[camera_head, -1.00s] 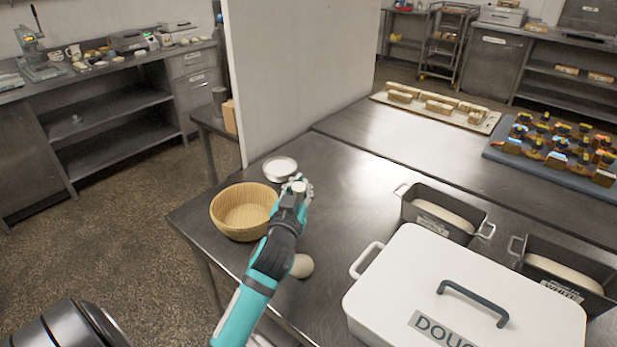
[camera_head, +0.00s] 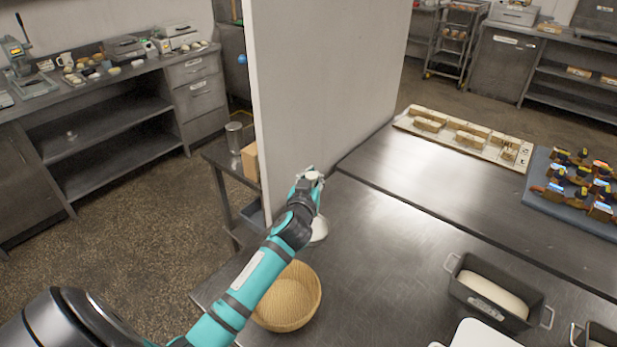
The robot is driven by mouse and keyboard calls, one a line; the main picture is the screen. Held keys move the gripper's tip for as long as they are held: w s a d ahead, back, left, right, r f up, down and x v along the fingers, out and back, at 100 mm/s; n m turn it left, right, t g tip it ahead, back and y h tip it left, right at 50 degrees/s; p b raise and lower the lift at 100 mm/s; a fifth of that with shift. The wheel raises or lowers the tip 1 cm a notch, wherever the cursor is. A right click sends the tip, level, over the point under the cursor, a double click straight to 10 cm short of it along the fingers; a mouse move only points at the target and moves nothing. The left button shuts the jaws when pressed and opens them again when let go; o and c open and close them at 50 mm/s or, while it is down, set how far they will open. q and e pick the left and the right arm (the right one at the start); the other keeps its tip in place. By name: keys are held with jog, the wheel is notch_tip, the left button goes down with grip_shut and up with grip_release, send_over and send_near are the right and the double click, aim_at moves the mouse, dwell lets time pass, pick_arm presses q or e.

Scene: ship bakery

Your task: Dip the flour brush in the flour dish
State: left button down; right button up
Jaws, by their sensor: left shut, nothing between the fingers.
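A pale round dish (camera_head: 319,231), which looks like the flour dish, sits on the steel table close to the partition's end. My left arm hides much of it, and I cannot make out its contents. My left gripper (camera_head: 313,176) is over the far side of the dish in the picture, close to the partition; its height above the table is hard to judge. It is shut and empty. I cannot make out the flour brush. My right gripper is not in view.
A wicker basket (camera_head: 298,302) stands at the table's near left, partly behind my arm. A pale partition (camera_head: 325,90) rises just behind the gripper. A loaf tin (camera_head: 470,300) and a white lid's corner (camera_head: 475,335) are at the lower right. The middle of the table is clear.

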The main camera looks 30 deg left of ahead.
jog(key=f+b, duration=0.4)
jog(key=b, duration=0.1)
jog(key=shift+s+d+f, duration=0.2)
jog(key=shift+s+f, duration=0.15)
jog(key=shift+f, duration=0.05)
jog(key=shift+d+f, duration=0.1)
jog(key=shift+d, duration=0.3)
dwell(0.5)
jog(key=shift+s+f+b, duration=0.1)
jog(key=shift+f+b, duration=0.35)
jog(key=shift+b, duration=0.1)
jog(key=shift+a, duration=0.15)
dwell(0.8)
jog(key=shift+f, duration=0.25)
dwell(1.0)
